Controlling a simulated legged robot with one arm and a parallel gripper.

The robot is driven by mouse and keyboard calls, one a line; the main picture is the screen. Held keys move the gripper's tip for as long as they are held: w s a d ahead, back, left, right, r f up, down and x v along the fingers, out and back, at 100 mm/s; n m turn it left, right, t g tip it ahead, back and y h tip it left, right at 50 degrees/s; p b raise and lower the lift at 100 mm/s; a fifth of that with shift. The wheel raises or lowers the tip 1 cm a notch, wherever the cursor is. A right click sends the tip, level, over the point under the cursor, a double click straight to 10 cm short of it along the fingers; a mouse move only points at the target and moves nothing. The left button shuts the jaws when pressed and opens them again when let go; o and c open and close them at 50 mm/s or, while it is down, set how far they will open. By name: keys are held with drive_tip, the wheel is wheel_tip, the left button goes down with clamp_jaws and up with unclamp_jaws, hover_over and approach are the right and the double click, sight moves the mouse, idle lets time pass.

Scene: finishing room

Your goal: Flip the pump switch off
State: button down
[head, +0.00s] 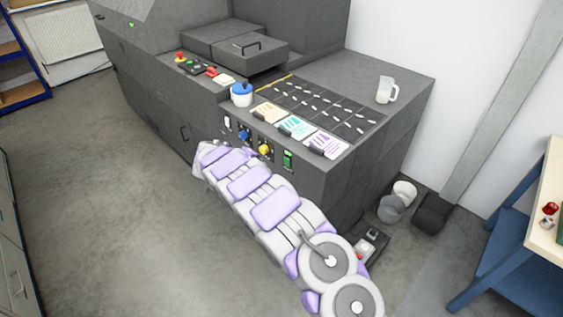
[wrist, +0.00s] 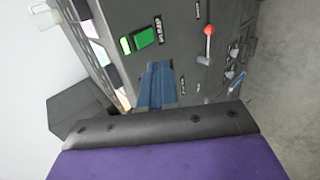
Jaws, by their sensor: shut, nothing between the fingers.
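A green switch (head: 287,158) is on the machine's dark front panel, at the right end of a row of controls. In the wrist view the green switch (wrist: 145,37) shows near the top, with a small bright green part (wrist: 125,44) beside it. The label text next to it is too small to read, so I cannot confirm that it is the pump switch. My gripper (wrist: 158,72) has blue fingers that are shut and empty. The tips appear just below the green switch in the wrist view. I cannot tell whether they touch the panel. In the head view my arm hides the gripper.
A red-tipped lever (wrist: 209,30) is right of the fingers in the wrist view. Blue (head: 244,135) and yellow (head: 264,150) controls sit left of the green switch. A clear jug (head: 386,90) and a blue-lidded pot (head: 242,94) stand on the machine. Floor at left is clear.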

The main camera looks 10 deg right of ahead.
drive_tip(key=shift+f, duration=0.1)
drive_tip(key=b, duration=0.2)
approach(287, 161)
drive_tip(key=shift+a+f+x, duration=0.1)
drive_tip(key=shift+f+x, duration=0.05)
drive_tip(key=shift+x, duration=1.45)
drive_tip(key=shift+a+f+x, duration=0.1)
drive_tip(key=shift+f+x, duration=0.05)
drive_tip(key=shift+x, duration=1.45)
drive_tip(key=shift+s, duration=0.15)
drive_tip(key=shift+d+r, duration=0.15)
drive_tip(key=shift+d, duration=0.15)
drive_tip(key=shift+w, duration=0.2)
